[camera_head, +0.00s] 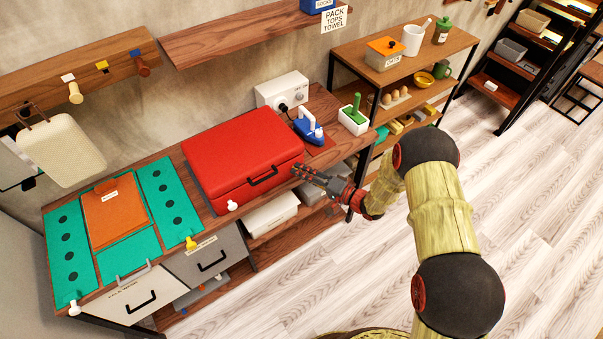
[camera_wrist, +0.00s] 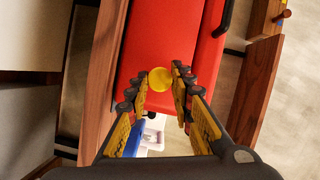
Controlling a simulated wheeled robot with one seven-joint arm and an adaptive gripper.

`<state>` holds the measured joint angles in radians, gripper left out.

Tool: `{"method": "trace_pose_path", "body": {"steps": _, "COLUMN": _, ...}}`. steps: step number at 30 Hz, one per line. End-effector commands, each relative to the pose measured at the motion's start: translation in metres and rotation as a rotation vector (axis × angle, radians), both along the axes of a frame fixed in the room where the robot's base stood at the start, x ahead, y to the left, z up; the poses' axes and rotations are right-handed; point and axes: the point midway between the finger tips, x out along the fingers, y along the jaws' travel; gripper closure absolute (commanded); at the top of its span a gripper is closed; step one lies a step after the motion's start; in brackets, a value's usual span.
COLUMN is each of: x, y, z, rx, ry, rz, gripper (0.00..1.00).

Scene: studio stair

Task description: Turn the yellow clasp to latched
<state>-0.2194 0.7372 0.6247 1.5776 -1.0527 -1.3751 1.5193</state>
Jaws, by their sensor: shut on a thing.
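The yellow clasp (camera_wrist: 160,79) shows in the wrist view as a round yellow piece against the front of the red case (camera_wrist: 158,42). My gripper (camera_wrist: 159,82) is shut on it, with one finger on each side. In the head view my gripper (camera_head: 300,171) is at the right end of the front of the red case (camera_head: 235,150), and hides the clasp there. The case's lid is down and its black handle faces front. I cannot tell which way the clasp is turned.
A white clasp (camera_head: 232,205) is at the case's left front. Another yellow knob (camera_head: 191,242) is on the bench edge above a grey drawer (camera_head: 208,257). A blue-and-white object (camera_head: 308,128) stands right of the case. The floor (camera_head: 360,265) in front is clear.

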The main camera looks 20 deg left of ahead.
Motion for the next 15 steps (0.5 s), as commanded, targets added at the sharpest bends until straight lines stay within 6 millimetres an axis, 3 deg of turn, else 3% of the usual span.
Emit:
{"method": "trace_pose_path", "body": {"steps": 7, "x": 0.0007, "y": -0.0007, "z": -0.0008, "rx": -0.001, "ry": 0.001, "rz": -0.002, "gripper": 1.0}}
{"method": "trace_pose_path", "body": {"steps": 8, "x": 0.0007, "y": -0.0008, "z": -0.0009, "rx": -0.001, "ry": 0.001, "rz": -0.002, "gripper": 0.77}}
{"method": "trace_pose_path", "body": {"steps": 15, "x": 0.0003, "y": -0.0004, "z": -0.0005, "rx": -0.001, "ry": 0.0, "rz": -0.001, "gripper": 0.63}}
